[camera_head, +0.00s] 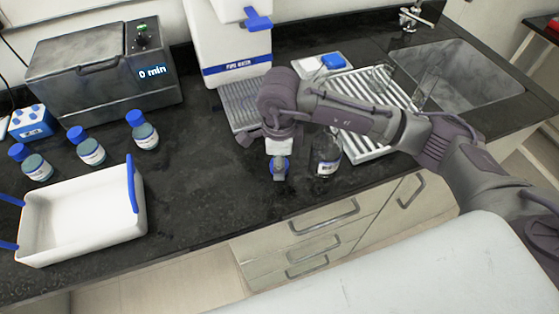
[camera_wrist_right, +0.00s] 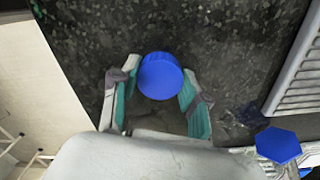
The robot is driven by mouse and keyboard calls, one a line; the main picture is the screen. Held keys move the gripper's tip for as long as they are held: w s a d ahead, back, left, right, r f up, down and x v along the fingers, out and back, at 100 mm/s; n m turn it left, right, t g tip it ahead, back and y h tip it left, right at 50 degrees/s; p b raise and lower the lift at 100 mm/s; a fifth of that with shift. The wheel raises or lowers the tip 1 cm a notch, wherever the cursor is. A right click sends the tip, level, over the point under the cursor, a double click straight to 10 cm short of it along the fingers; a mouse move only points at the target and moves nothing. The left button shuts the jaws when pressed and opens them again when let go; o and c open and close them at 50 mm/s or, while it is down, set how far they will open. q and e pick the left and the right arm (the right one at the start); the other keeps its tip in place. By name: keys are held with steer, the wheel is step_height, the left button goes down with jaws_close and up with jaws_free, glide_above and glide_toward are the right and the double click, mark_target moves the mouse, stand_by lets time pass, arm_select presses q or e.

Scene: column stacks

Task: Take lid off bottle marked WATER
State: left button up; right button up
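My right gripper (camera_head: 279,172) points down over the dark counter, left of a dark bottle with a pale label (camera_head: 326,166). The label's text is too small to read. In the right wrist view, a round blue lid (camera_wrist_right: 160,76) sits between the two fingertips, with a pad against each side. I cannot tell whether a bottle is under this lid. A second blue, six-sided cap (camera_wrist_right: 278,145) shows at the lower right of the wrist view, apart from the fingers. My left gripper is out of view.
Several blue-lidded bottles (camera_head: 91,153) stand at the left, behind a white bin (camera_head: 80,248) with blue handles. A heated bath (camera_head: 110,78) and a water dispenser (camera_head: 232,45) stand at the back. A ribbed drainboard (camera_head: 360,95) and sink lie right.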

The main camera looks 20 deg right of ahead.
steer(key=o, duration=0.4)
steer(key=shift+r+p, duration=0.25)
steer(key=shift+p, duration=0.05)
steer(key=shift+r, duration=0.25)
step_height(320, 180, up, 11)
steer(key=b, duration=0.3)
steer(key=shift+r, duration=0.15)
